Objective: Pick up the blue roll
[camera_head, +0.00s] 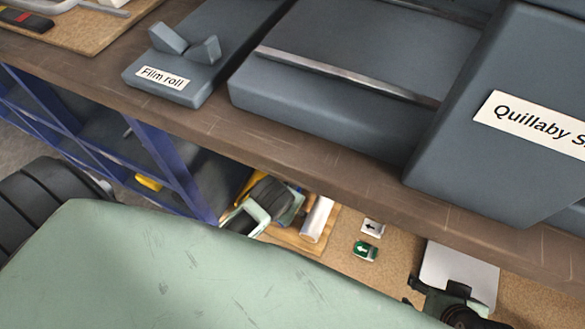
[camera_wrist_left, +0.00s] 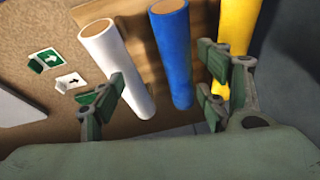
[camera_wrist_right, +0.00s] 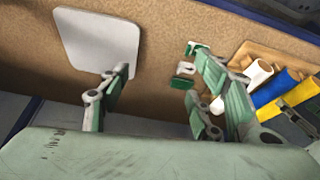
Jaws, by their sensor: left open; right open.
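In the left wrist view the blue roll (camera_wrist_left: 172,55) stands between a white roll (camera_wrist_left: 104,52) and a yellow roll (camera_wrist_left: 240,30). My left gripper (camera_wrist_left: 158,98) is open and empty. The blue roll shows between its two fingers, with its lower end toward them; I cannot tell whether they touch it. The blue roll also shows in the right wrist view (camera_wrist_right: 272,90). In the head view my left gripper (camera_head: 257,208) is by the rolls and hides most of the blue one. My right gripper (camera_wrist_right: 160,92) is open and empty, away from the rolls, before the board.
The rolls are at a wooden holder (camera_wrist_right: 252,50) on a brown board (camera_head: 390,275). Two small arrow signs (camera_wrist_left: 47,60) and a blank white plate (camera_wrist_right: 98,45) are beside them. Above, a brown shelf (camera_head: 300,160) carries a grey stand labelled "Film roll" (camera_head: 175,85).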

